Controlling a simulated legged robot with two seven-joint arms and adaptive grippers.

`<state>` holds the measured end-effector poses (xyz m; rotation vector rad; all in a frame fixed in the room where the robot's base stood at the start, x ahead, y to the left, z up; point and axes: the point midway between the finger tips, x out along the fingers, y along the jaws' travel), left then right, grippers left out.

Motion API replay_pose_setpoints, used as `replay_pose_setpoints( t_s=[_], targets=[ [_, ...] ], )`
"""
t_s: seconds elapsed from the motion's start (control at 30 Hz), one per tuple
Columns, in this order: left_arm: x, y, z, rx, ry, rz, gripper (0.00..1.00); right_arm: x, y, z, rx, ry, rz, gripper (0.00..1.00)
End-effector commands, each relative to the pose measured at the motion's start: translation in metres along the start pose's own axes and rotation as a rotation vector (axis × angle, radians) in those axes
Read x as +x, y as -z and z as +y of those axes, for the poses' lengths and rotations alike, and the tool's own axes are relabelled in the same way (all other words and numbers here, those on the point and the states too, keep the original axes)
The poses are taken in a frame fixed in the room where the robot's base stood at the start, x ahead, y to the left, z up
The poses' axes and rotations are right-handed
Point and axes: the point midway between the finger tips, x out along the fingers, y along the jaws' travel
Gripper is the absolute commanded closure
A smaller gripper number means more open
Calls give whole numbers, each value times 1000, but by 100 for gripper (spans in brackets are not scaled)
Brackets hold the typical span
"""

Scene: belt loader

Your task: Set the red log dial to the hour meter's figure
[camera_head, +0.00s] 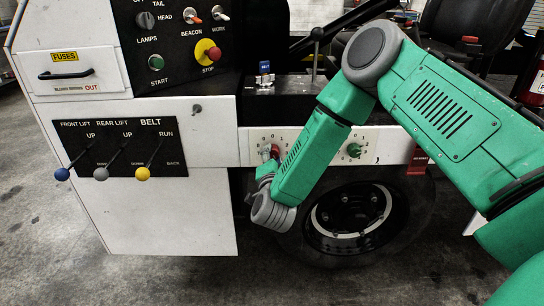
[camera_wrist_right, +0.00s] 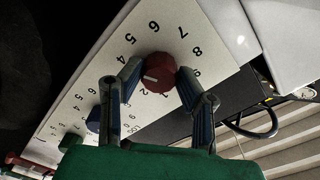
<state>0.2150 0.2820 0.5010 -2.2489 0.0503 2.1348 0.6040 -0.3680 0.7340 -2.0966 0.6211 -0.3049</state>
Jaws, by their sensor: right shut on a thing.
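The red log dial (camera_wrist_right: 157,71) is a round knob with a pale mark, on a white panel with black figures around it. In the right wrist view the mark faces the lower left; the figure it meets is unclear. My right gripper (camera_wrist_right: 160,78) has its two fingers on either side of the knob, shut on it. In the head view the red dial (camera_head: 273,151) is partly hidden by my right gripper (camera_head: 267,162). I cannot make out the hour meter in either view. My left gripper is out of view.
A green dial (camera_head: 354,150) sits right of my arm on the same panel, and a blue dial (camera_wrist_right: 94,119) shows in the wrist view. The lift levers (camera_head: 103,172) are on the left, with the red stop button (camera_head: 214,54) above. A wheel (camera_head: 348,218) is below.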

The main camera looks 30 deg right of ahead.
Motion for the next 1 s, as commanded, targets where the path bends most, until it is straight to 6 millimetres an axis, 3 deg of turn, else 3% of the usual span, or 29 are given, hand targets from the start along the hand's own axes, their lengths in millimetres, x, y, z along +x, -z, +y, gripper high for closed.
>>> replay_pose_setpoints(
  t_s=[0.5,1.0],
  targets=[
    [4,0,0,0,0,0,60,1,0,0,365,-2,-9,98],
    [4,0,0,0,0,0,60,1,0,-1,445,-2,-11,98]
  ],
)
